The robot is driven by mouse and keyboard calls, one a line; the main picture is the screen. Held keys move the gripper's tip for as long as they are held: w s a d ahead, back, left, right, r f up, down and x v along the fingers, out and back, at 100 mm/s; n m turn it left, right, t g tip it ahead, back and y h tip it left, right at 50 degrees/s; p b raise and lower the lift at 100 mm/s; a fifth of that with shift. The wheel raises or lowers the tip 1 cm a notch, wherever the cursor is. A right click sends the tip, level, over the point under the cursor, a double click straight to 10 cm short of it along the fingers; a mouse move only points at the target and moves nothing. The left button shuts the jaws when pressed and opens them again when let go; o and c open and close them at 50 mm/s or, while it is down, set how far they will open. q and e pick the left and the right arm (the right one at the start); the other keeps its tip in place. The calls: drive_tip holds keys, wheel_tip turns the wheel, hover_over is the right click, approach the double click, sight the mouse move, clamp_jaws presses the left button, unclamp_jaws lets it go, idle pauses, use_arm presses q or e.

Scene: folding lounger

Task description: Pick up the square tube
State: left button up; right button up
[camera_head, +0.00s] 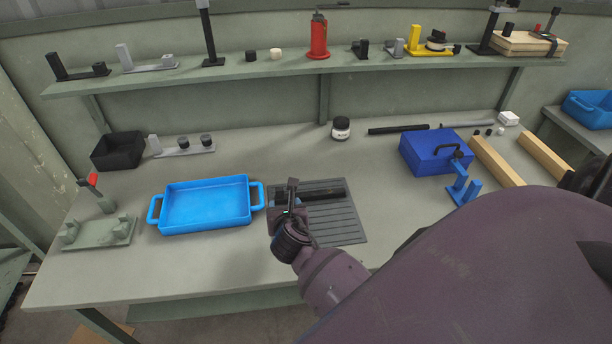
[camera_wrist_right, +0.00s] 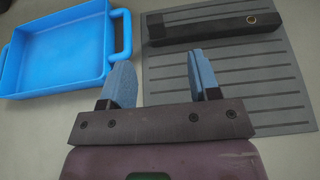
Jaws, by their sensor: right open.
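The square tube (camera_head: 328,191) is a dark, straight bar lying across the upper part of a grey ribbed mat (camera_head: 335,229). In the right wrist view the tube (camera_wrist_right: 215,29) lies beyond my fingertips, with a small brass-ringed hole near its right end. My right gripper (camera_head: 291,191) is over the left part of the mat and hides part of the tube's left end in the head view. In the wrist view its two blue-padded fingers (camera_wrist_right: 160,66) are apart with nothing between them. My left gripper is not in view.
A blue tray (camera_head: 207,204) with handles stands just left of the mat. A blue box (camera_head: 433,152) with a black handle and a blue bracket (camera_head: 463,188) stand to the right. A black rod (camera_head: 398,129) and a jar (camera_head: 341,129) lie farther back. A shelf (camera_head: 200,79) runs above.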

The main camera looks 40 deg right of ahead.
sight(280, 190)
drive_tip(key=x, duration=0.4)
drive_tip(key=shift+w+d+f, duration=0.15)
drive_tip(key=shift+w, duration=0.05)
drive_tip(key=shift+a+b+x, duration=0.2)
drive_tip(key=shift+b+x, duration=0.2)
drive_tip(key=shift+x, duration=0.9)
drive_tip(key=shift+a+b+x, duration=0.15)
drive_tip(key=shift+b+x, duration=0.2)
drive_tip(key=shift+x, duration=0.95)
drive_tip(key=shift+w, duration=0.2)
clamp_jaws()
